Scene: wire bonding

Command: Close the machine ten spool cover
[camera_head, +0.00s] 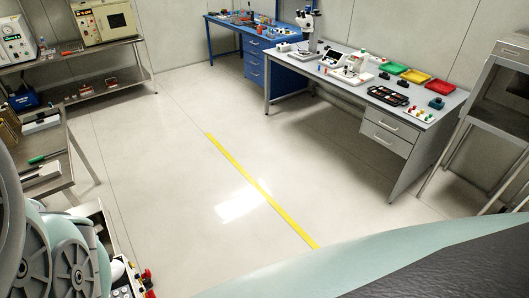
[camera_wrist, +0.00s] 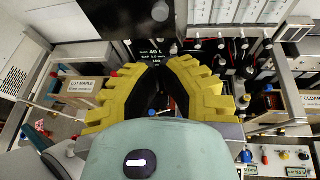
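I cannot make out a machine marked ten or its spool cover in either view. In the wrist view, my gripper (camera_wrist: 158,66) has two yellow toothed fingers with dark inner faces. They are apart with a dark gap between them, and I see nothing held in it. Beyond the fingertips is a dark panel (camera_wrist: 156,52) with small white lettering, partly hidden by the fingers. A black screen-like box (camera_wrist: 125,18) is above it. The head view does not show my gripper.
The wrist view shows a box labelled Lot Maple (camera_wrist: 80,86) at left and a Cedar box (camera_wrist: 309,100) at right. In the head view, a grey workbench (camera_head: 350,97) with a microscope (camera_head: 309,30) and coloured trays stands at right. The floor (camera_head: 180,150) is clear, with a yellow line.

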